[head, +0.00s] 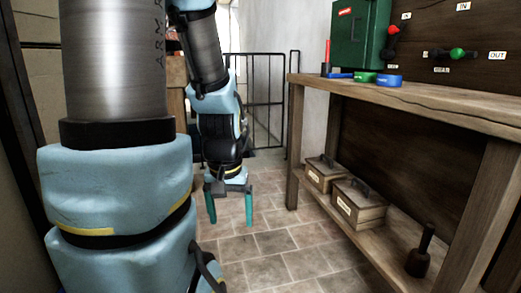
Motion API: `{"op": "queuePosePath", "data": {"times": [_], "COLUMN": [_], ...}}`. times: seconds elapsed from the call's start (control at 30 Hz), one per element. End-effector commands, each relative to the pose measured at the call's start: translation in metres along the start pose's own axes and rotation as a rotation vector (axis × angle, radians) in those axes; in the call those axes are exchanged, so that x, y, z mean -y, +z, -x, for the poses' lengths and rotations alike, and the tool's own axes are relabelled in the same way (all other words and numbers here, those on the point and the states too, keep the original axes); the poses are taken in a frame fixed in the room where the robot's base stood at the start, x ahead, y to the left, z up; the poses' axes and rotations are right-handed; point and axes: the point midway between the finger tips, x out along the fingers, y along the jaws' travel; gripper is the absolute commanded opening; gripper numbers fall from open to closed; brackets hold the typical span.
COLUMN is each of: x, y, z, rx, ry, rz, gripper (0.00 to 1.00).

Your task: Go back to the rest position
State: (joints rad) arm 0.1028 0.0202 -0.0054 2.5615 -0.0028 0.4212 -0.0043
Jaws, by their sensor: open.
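My gripper (230,207) hangs at the end of my arm in the head view, pointing down over the tiled floor. Its two teal fingers are spread apart with nothing between them. It is left of the wooden workbench (440,101) and apart from it. My arm fills much of the left side and hides what is behind it.
Below are wooden boxes (357,203) and a dark handled tool (421,253) on the shelf. A black railing (268,100) stands behind. The floor (281,243) between is clear.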

Motion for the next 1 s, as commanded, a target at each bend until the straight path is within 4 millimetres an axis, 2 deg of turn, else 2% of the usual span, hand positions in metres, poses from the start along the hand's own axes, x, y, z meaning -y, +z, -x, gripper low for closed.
{"op": "queuePosePath", "data": {"times": [0.03,0.27,0.4,1.0], "x": [0.0,-0.001,-0.001,-0.001], "y": [-0.003,-0.01,-0.017,-0.042], "z": [0.018,0.071,0.117,0.298], "rx": [0.0,0.0,0.0,0.0], "ry": [0.0,0.001,0.001,0.001], "rz": [0.0,0.001,0.002,0.002], "gripper": [0.89,0.89,0.89,0.89]}}
